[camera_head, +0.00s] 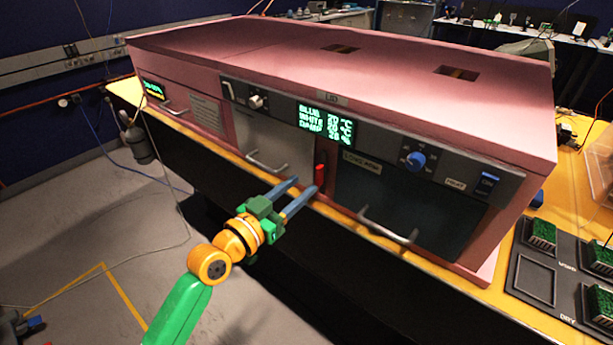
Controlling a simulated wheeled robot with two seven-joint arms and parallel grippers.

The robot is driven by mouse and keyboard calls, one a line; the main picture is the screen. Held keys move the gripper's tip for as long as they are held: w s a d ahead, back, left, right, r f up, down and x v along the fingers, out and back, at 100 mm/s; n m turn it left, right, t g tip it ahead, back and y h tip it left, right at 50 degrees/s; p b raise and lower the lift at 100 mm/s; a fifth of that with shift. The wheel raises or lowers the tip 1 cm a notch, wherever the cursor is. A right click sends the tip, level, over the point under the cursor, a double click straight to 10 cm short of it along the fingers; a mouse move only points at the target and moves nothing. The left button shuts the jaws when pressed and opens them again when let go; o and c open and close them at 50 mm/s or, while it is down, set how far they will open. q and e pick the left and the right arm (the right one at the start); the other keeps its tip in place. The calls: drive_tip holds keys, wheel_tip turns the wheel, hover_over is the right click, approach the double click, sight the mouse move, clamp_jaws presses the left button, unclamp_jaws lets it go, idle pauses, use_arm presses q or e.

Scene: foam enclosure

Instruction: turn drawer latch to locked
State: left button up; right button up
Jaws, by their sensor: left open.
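The drawer latch appears to be the small red upright piece (320,174) on the front of the pink enclosure, between the middle drawer (268,137) and the dark right-hand drawer (408,203). My left gripper (305,185) is open, with its two blue-grey fingers pointing at the front near the red latch. The fingertips are just left of and below it in the picture. I cannot tell whether they touch it. Nothing shows between the fingers.
Metal bar handles stick out from the middle drawer (266,163) and the right drawer (388,226). A control panel with a green-text display (325,124) and a blue knob (415,160) runs above. A dark tray (560,270) with green pieces sits at right.

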sight(317, 173)
use_arm(q)
drive_tip(key=x, duration=0.5)
drive_tip(key=shift+w+f, duration=0.25)
drive_tip(key=shift+w, duration=0.1)
drive_tip(key=shift+w+d, duration=0.25)
drive_tip(key=shift+d, duration=0.1)
drive_tip(key=shift+a, duration=0.1)
drive_tip(key=shift+c, duration=0.2)
clamp_jaws()
